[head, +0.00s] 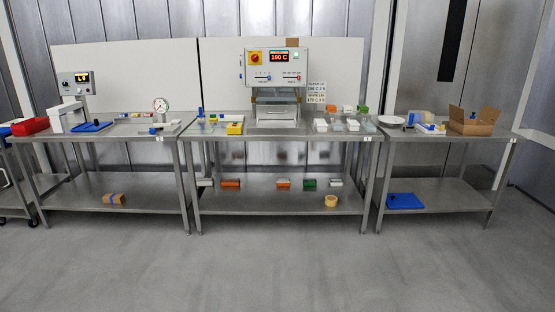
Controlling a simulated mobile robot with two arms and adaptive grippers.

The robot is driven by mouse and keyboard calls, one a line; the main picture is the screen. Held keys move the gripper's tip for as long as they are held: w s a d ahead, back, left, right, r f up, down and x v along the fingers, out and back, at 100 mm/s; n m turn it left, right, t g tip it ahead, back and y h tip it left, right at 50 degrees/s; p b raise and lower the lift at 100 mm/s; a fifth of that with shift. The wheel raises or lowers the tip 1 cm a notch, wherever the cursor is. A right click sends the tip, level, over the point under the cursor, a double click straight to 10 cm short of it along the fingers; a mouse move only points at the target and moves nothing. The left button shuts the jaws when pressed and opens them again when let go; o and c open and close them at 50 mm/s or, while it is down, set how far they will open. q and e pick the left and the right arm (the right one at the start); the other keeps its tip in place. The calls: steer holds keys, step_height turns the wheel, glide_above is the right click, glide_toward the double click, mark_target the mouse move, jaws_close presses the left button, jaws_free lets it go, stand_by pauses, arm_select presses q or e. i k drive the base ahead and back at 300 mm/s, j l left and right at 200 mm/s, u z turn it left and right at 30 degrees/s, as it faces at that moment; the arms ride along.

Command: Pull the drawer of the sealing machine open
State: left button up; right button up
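The sealing machine (276,98) stands at the back middle of the centre steel table (215,140). Its control panel (276,68) sits above it, with a red display reading about 190 C and a red and yellow stop button (255,58). The drawer (277,113) is a low grey metal front below the glassy upper part and looks pushed in; its handle is too small to make out. Neither of my grippers is in view. I face the tables from some distance across the floor.
The left table (110,195) holds a red bin (30,126), a white device, a blue tray and a round gauge (160,106). The right table (445,200) holds an open cardboard box (473,120). Small boxes flank the machine. The grey floor (280,265) ahead is clear.

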mark_target(262, 112)
steer(key=i, duration=4)
